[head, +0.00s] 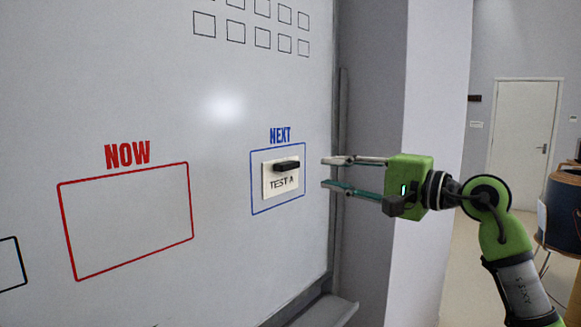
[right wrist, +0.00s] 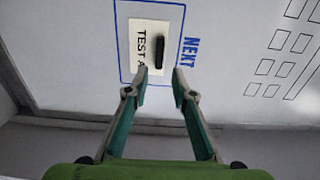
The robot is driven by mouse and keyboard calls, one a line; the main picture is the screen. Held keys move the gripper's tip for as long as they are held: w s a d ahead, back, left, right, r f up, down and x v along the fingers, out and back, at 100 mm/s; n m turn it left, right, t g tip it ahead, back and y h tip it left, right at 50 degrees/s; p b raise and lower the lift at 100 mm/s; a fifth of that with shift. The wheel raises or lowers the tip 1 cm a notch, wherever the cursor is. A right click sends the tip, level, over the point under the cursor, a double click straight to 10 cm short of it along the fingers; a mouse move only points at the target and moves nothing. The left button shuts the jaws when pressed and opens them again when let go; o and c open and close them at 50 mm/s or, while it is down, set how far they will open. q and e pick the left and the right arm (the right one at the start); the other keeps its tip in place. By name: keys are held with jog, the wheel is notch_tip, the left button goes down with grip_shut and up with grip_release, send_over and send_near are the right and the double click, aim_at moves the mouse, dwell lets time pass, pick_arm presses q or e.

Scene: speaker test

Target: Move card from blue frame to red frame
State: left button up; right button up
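A cream card (head: 281,181) marked "TEST A" is on the whiteboard inside the blue frame (head: 251,185) under the word NEXT. A black block-like handle (head: 286,166) sits on the card. The red frame (head: 192,205) under NOW is empty, to the left. My right gripper (head: 324,172) is open and empty, just right of the blue frame. In the right wrist view its fingertips (right wrist: 161,72) point at the board. The card (right wrist: 143,40) and its handle (right wrist: 159,53) show beyond them, with the handle roughly in line with the gap. My left gripper is not in view.
The whiteboard (head: 150,110) has rows of small black squares (head: 263,38) above and part of a black frame (head: 12,264) at the far left. A tray ledge (head: 325,312) juts out at its lower right. A pale wall edge (head: 425,120) stands behind my right arm.

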aim_at(292, 166)
jog(key=p+x, duration=0.3)
jog(key=x, duration=0.3)
jog(key=shift+r, duration=0.2)
jog(key=shift+w+a+f, duration=0.25)
jog(key=shift+w+a, duration=0.35)
jog(key=shift+a, duration=0.25)
jog(key=shift+x, duration=0.85)
jog(key=shift+c, duration=0.5)
grip_shut()
jog(key=shift+r, duration=0.1)
